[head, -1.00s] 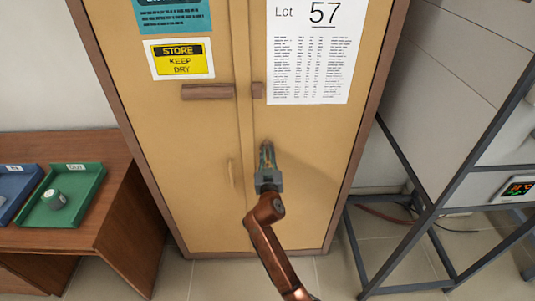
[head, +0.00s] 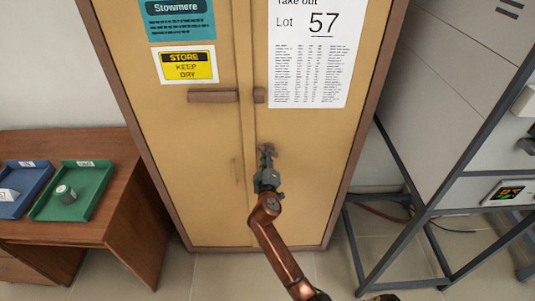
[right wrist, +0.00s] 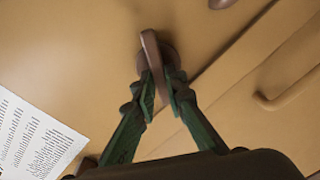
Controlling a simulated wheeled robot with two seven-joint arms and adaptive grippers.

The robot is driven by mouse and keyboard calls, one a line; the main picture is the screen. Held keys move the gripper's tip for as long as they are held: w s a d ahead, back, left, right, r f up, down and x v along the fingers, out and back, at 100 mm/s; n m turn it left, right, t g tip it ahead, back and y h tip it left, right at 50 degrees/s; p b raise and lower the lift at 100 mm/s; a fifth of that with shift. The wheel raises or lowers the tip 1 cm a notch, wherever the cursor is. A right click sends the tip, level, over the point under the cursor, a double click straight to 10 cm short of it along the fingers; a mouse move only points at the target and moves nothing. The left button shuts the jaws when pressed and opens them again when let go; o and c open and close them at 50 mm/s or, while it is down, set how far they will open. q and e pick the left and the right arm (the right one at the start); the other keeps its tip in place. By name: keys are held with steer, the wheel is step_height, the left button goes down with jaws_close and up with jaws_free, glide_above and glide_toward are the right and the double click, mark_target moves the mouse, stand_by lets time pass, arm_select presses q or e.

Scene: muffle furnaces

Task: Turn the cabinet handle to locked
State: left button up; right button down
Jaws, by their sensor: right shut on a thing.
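The tan cabinet (head: 300,200) has two doors and stands upright, both doors closed. A small brown turning handle (head: 267,150) sits on the right door beside the door seam. In the right wrist view the handle (right wrist: 150,50) is a flat lever on a round base. My right gripper (head: 266,160) reaches it from below. In the right wrist view its green fingers (right wrist: 163,88) close on both sides of the lever's end. I cannot read any lock mark near the handle. My left gripper is not in view.
A brown bar (head: 213,96) is on the left door, with a small brown block (head: 259,95) across the seam. A slim pull (right wrist: 285,93) is on the left door. A desk with blue and green trays (head: 70,195) stands left; a metal frame (head: 430,205) stands right.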

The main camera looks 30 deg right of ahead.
steer(key=shift+a+f+n+p, duration=0.1)
steer(key=shift+n+p, duration=0.6)
steer(key=shift+n, duration=1)
steer(key=shift+a+f+n+p, duration=0.1)
steer(key=shift+n+p, duration=0.6)
steer(key=shift+n, duration=1)
steer(key=c, duration=2)
jaws_free()
steer(key=shift+w, duration=0.1)
steer(key=shift+o, duration=0.2)
steer(key=shift+d, duration=0.1)
steer(key=v, duration=1.2)
